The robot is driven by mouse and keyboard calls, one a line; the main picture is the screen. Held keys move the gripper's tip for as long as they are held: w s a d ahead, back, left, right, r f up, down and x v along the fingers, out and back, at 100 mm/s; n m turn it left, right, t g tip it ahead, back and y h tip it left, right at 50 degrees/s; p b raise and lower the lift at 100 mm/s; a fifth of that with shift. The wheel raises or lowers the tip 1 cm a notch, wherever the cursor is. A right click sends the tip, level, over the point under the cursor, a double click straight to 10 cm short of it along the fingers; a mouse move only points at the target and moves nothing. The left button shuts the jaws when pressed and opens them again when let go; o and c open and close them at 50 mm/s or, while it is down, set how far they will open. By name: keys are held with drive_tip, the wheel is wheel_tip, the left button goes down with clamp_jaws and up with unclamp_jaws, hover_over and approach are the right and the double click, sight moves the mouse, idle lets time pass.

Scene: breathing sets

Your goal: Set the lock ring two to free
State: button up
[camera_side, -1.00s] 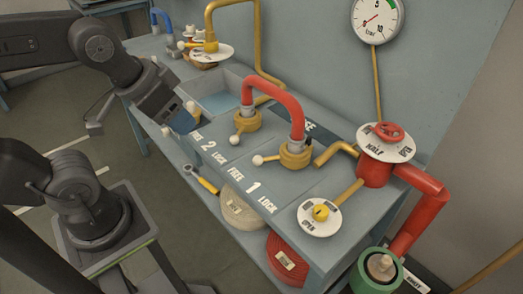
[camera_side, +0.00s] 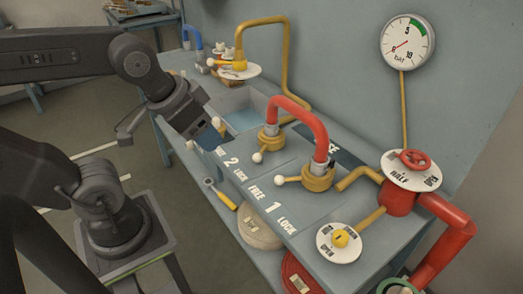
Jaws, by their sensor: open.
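Lock ring two is the brass ring (camera_side: 270,140) at the left foot of the red hose (camera_side: 298,108). Its short lever with a white ball knob (camera_side: 257,157) points down-left, toward the LOCK side of the label "2" (camera_side: 231,162). Lock ring one (camera_side: 317,180) is a like ring at the hose's right foot; its lever points left, toward FREE. My gripper (camera_side: 213,128) is open and empty, left of ring two and apart from it. It covers part of the FREE mark by the 2.
A sunken basin (camera_side: 240,119) lies behind my gripper. A yellow pipe (camera_side: 287,65) rises at the back. On the right stand a red valve wheel (camera_side: 414,160), a yellow-knobbed dial (camera_side: 341,238) and a gauge (camera_side: 407,43). A yellow-handled tool (camera_side: 221,196) lies at the bench front.

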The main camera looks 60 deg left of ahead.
idle(0.4)
drive_tip(key=n+g+y, duration=0.2)
drive_tip(key=n+g, duration=0.2)
drive_tip(key=g, duration=0.2)
hover_over(258, 155)
drive_tip(key=d, duration=0.2)
wheel_tip(258, 155, down, 10)
drive_tip(key=f, duration=0.4)
drive_tip(key=a+f, duration=0.1)
drive_tip(key=f, duration=0.4)
drive_tip(key=a+f, duration=0.1)
drive_tip(key=f, duration=0.3)
drive_tip(key=shift+a+f, duration=0.1)
drive_tip(key=shift+f, duration=0.1)
clamp_jaws()
